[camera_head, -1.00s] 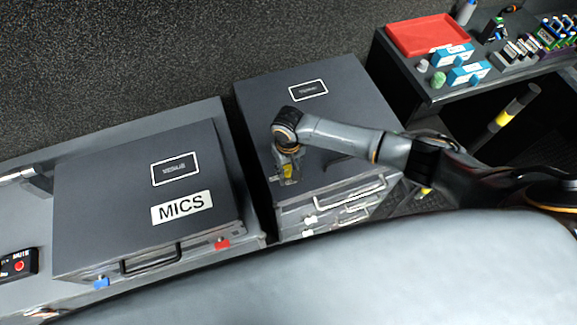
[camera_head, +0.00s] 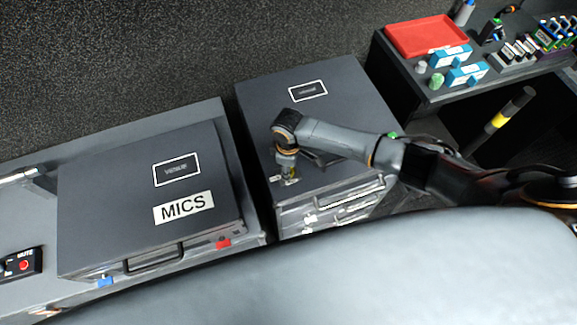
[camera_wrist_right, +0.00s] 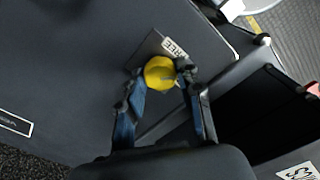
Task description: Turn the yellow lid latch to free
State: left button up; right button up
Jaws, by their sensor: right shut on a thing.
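The yellow lid latch (camera_wrist_right: 160,73) is a round yellow knob on the dark lid in the right wrist view. A small plate (camera_wrist_right: 172,47) with lettering that seems to read FREE lies beside it. My right gripper (camera_wrist_right: 163,82) has its two fingers on either side of the knob and is shut on it. In the head view my right gripper (camera_head: 287,168) points down at the front left of the dark drawer case (camera_head: 340,110). The latch is mostly hidden there. The knob's exact turn angle is hard to tell. My left gripper is out of view.
A closed MICS case (camera_head: 110,195) with a blue latch (camera_head: 104,282) and a red latch (camera_head: 223,243) stands at left. A MUTE button box (camera_head: 22,263) is at far left. A red tray (camera_head: 426,36) and small items sit on the right bench.

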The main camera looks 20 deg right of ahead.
jog(key=n, duration=0.3)
jog(key=shift+n, duration=2)
jog(key=o, duration=1.1)
jog(key=shift+o, duration=0.2)
